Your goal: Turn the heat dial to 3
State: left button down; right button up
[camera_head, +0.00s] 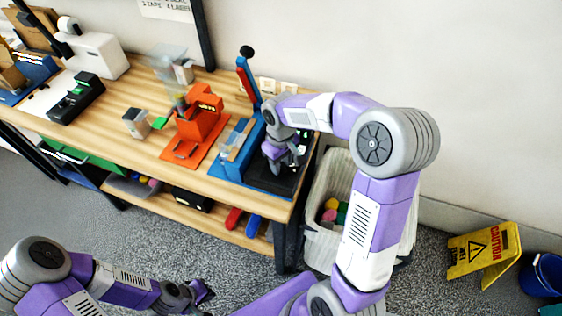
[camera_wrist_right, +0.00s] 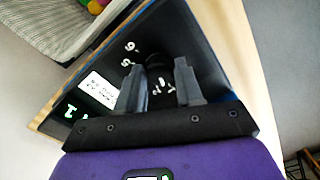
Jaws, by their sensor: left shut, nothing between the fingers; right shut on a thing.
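The heat dial (camera_wrist_right: 160,86) is a dark round knob with white marks on a black panel (camera_wrist_right: 193,42), seen in the right wrist view. My right gripper (camera_wrist_right: 160,70) is shut on it, one grey finger on each side. White digits, seemingly a 6 and a 5, show beside the fingers; other digits are hidden. A green lit display (camera_wrist_right: 72,112) seems to read 1, and a white label (camera_wrist_right: 98,91) sits near it. In the head view the black unit (camera_head: 292,183) is at the table's right end, under my right gripper (camera_head: 284,164). My left gripper (camera_head: 203,293) is shut and empty, low in front.
A blue press (camera_head: 248,75) with a raised lever stands beside the black unit. An orange press (camera_head: 200,112) and a grey box (camera_head: 136,122) are further left on the wooden table (camera_head: 115,105). A lined bin (camera_head: 327,240) stands right of the table, near a yellow caution sign (camera_head: 484,250).

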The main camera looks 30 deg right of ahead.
jog(key=m, duration=0.5)
jog(key=shift+m+p, duration=0.3)
jog(key=shift+m, duration=0.1)
jog(key=m, duration=0.4)
jog(key=shift+m+p, duration=0.3)
jog(key=shift+m, duration=0.1)
jog(key=o, duration=1)
notch_tip(320, 180, up, 8)
jog(key=shift+f+p, duration=0.2)
jog(key=shift+p, duration=0.75)
